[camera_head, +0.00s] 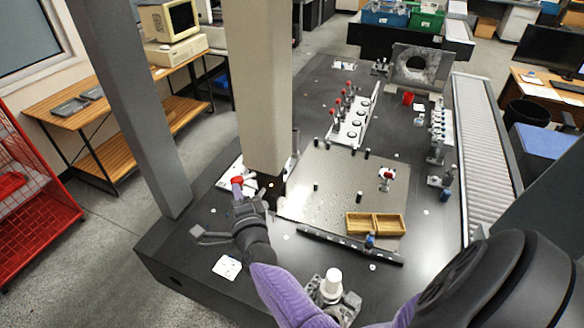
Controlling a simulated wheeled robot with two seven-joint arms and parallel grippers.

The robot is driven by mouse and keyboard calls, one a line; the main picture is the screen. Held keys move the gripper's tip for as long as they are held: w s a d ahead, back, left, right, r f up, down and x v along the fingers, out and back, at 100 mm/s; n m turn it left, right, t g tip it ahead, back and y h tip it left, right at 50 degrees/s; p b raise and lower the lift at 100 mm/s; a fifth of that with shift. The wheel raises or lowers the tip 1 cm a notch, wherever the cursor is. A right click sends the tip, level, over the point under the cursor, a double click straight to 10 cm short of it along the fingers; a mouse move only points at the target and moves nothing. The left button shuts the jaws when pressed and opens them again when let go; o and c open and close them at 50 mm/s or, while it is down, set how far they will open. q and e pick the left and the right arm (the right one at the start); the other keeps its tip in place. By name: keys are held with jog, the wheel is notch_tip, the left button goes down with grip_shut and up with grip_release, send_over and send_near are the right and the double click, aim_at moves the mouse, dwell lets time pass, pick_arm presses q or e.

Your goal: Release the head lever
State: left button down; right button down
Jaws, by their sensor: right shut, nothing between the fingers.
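A thick beige column (264,85) comes down in front of me and ends in a dark head (270,186) low over the table. A small red piece (237,181) shows just left of this head; it may be the head lever, but it is too small to tell. My right gripper (239,191) is shut and empty. Its tips are right at the red piece, and I cannot tell whether they touch it. The wrist hides part of the table's left end. My left gripper is not in view.
The dark table (290,262) carries a perforated plate (333,186), a wooden tray (374,224) and a white rack with red knobs (352,125). A grey post (135,105) stands left of my right gripper. A roller conveyor (484,150) runs along the right.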

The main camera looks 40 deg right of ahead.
dwell(0.4)
jog(key=p+v, duration=0.3)
jog(key=v, duration=0.7)
